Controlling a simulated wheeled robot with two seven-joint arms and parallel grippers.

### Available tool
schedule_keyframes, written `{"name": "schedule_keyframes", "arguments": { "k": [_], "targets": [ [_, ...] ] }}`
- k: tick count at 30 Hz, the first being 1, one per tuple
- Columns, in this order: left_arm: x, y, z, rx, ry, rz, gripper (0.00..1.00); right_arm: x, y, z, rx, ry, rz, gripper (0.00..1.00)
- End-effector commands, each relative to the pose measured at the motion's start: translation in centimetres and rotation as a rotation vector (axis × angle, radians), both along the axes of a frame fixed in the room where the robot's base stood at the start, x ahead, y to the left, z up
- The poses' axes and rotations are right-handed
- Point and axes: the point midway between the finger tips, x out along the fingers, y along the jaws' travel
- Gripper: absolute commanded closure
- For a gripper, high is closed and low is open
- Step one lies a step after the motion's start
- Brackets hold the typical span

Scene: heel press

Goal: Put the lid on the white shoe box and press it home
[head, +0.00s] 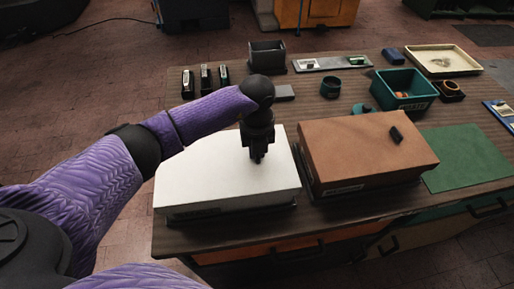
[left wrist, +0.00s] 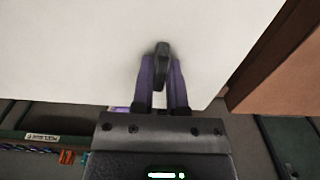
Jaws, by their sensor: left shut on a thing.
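The white shoe box's lid (head: 205,165) lies over the white box (head: 225,207) at the front left of the table, covering its top. I cannot tell whether it is fully down all round. My left gripper (head: 258,158) points down at the lid's right part and is shut on a small dark handle on it. In the left wrist view the two purple fingers (left wrist: 162,85) close on the dark handle (left wrist: 162,55), with the white lid (left wrist: 80,50) filling the area around. My right gripper is in neither view.
A brown box (head: 365,145) with a dark handle (head: 396,134) stands close right of the white one. A green mat (head: 463,158) lies further right. Behind are a teal bin (head: 404,90), a grey bin (head: 267,57), a cream tray (head: 446,60) and several small items.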

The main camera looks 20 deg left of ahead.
Motion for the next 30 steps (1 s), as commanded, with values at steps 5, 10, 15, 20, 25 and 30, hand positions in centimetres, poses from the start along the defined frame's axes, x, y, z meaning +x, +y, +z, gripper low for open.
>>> {"name": "schedule_keyframes", "arguments": {
  "k": [5,10,15,20,25,30],
  "targets": [
    [-0.16,0.05,-0.24,0.003,0.007,0.000,1.00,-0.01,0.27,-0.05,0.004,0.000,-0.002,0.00],
    [-0.15,0.06,-0.23,0.003,0.007,0.000,0.53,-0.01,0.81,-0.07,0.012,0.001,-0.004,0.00],
    [-0.15,0.09,-0.21,0.004,0.006,0.001,0.41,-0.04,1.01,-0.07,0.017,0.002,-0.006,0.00],
    [-0.13,0.10,-0.20,0.004,0.006,0.001,0.27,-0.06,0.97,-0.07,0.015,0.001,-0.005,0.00],
    [-0.12,0.09,-0.18,0.004,0.006,0.001,0.11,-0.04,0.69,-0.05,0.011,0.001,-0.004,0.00],
    [-0.11,0.09,-0.16,0.003,0.005,0.001,0.11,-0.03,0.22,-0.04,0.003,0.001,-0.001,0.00]
  ]
}}
